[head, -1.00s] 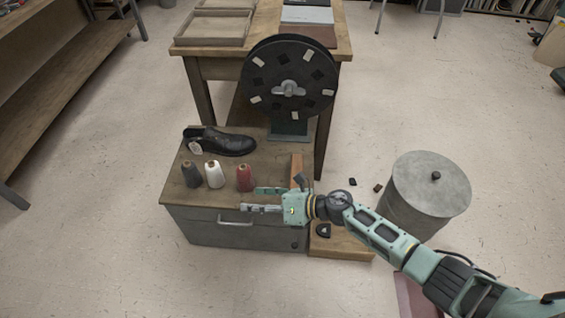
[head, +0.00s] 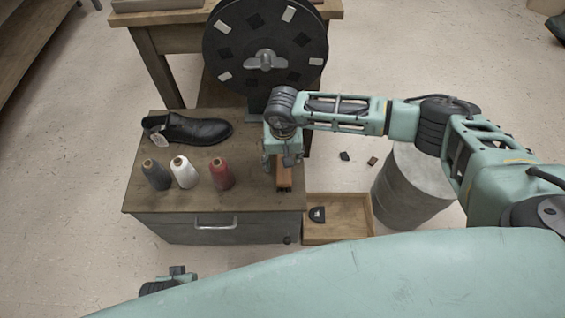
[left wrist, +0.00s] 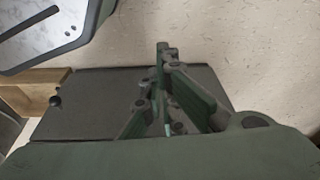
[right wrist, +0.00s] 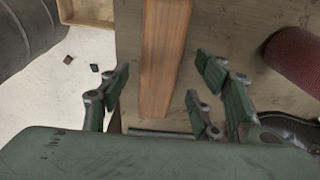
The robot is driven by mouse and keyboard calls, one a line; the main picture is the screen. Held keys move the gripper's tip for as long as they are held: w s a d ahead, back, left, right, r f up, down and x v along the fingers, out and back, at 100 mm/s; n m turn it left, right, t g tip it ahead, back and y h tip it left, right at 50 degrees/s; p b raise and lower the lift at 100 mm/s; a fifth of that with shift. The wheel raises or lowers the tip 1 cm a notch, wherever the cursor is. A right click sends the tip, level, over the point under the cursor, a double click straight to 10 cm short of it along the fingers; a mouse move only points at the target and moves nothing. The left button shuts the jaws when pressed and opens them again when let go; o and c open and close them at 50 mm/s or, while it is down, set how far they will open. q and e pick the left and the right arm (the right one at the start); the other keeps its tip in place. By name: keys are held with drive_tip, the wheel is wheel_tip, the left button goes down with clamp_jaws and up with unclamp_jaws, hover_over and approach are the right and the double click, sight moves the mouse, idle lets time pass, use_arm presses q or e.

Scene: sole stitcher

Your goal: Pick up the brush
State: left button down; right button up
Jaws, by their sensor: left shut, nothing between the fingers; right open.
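The brush shows as a long reddish-brown wooden piece (head: 284,178) on the right part of the cabinet top, partly hidden by my right gripper (head: 281,160). In the right wrist view the wooden piece (right wrist: 162,55) runs between the open fingers of my right gripper (right wrist: 160,90), with space on both sides. No bristles show. My right gripper points down over it and holds nothing. My left gripper (left wrist: 164,55) is shut and empty in the left wrist view, apart from the brush.
Dark, white and red thread spools (head: 221,174) and a black shoe (head: 192,130) stand left of the brush. A large black wheel (head: 265,45) rises behind it. An open wooden drawer (head: 345,215) and a grey metal drum (head: 405,190) are to the right.

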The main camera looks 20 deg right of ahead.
wheel_tip(320, 180, down, 4)
drive_tip(key=shift+w+d+r, duration=0.1)
drive_tip(key=shift+r, duration=0.15)
use_arm(q)
drive_tip(key=shift+w+r, duration=0.3)
drive_tip(key=shift+r, duration=0.55)
use_arm(e)
drive_tip(key=c, duration=1.4)
